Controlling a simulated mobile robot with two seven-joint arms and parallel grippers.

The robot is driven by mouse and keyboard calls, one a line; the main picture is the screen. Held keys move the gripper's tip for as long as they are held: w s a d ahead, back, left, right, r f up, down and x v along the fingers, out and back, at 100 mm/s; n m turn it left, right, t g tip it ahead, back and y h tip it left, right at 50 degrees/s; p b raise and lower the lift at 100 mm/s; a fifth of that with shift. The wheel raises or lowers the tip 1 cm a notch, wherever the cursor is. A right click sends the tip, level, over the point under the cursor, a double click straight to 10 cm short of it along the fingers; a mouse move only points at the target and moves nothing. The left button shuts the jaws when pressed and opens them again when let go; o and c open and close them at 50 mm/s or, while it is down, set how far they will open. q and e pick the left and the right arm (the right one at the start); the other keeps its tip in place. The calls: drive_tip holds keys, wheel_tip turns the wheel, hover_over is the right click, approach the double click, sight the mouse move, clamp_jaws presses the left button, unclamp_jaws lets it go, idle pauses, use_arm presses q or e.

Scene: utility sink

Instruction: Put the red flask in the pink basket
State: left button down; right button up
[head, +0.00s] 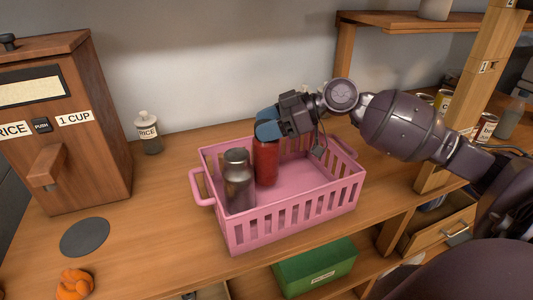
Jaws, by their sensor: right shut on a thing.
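The pink basket (295,222) stands on the wooden counter in the middle of the head view. The red flask (266,163) is upright inside the basket's left part, behind a grey metal flask (238,182). My right gripper (268,132) reaches in from the right over the basket and is shut on the top of the red flask. The flask's base is partly hidden, so I cannot tell whether it touches the basket floor. My left gripper is not in view.
A wooden rice dispenser (65,120) stands at the left. A dark round disc (85,237) and an orange object (75,284) lie front left. A green box (315,267) sits below the counter. A wooden post (470,90) rises at right.

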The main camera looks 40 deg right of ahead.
sight(269, 152)
drive_tip(key=shift+f, duration=3.75)
drive_tip(key=o, duration=1.4)
drive_tip(key=shift+f, duration=0.1)
drive_tip(key=shift+r, duration=0.2)
drive_tip(key=shift+s+d, duration=0.1)
drive_tip(key=shift+d, duration=0.15)
drive_tip(key=v, duration=0.7)
